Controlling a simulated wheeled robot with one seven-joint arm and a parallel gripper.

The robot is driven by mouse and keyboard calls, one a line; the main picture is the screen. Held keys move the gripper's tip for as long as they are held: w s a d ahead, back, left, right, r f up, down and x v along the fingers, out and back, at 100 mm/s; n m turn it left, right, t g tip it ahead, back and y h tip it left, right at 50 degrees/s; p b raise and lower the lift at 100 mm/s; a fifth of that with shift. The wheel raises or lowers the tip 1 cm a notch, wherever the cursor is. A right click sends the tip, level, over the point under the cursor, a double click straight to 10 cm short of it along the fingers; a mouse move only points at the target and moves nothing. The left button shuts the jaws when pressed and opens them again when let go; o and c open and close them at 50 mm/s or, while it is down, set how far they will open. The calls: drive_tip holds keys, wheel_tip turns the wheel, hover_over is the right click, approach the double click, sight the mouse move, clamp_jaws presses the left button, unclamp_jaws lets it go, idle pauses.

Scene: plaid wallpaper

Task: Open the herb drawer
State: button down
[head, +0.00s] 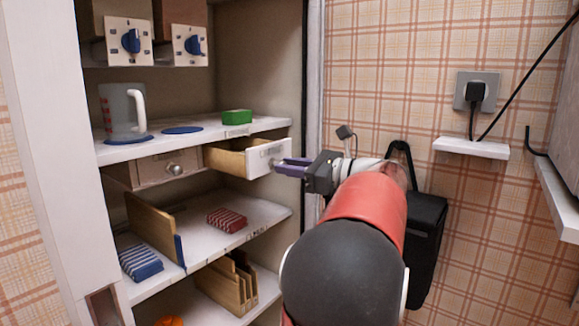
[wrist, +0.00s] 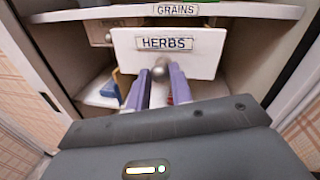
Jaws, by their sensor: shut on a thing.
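The herb drawer (head: 232,161) is a wooden drawer with a white front, pulled part of the way out from under a shelf. Its front reads HERBS in the wrist view (wrist: 205,66). My gripper (head: 283,165) is at the drawer front, and its purple fingers (wrist: 160,85) are shut on the round metal knob (wrist: 160,71). The knob is hidden in the head view. The inside of the drawer shows only in part.
A second drawer (head: 150,169) with a knob is closed to the left. A shelf labelled GRAINS (wrist: 232,11) is above, with a green box (head: 237,117) and a clear jug (head: 122,109). Cabinet side walls flank the drawer.

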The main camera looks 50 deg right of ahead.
drive_tip(key=c, duration=1.2)
unclamp_jaws()
drive_tip(key=shift+c, duration=0.2)
drive_tip(key=v, duration=0.7)
drive_tip(key=shift+s, duration=0.4)
drive_tip(key=shift+d, duration=0.1)
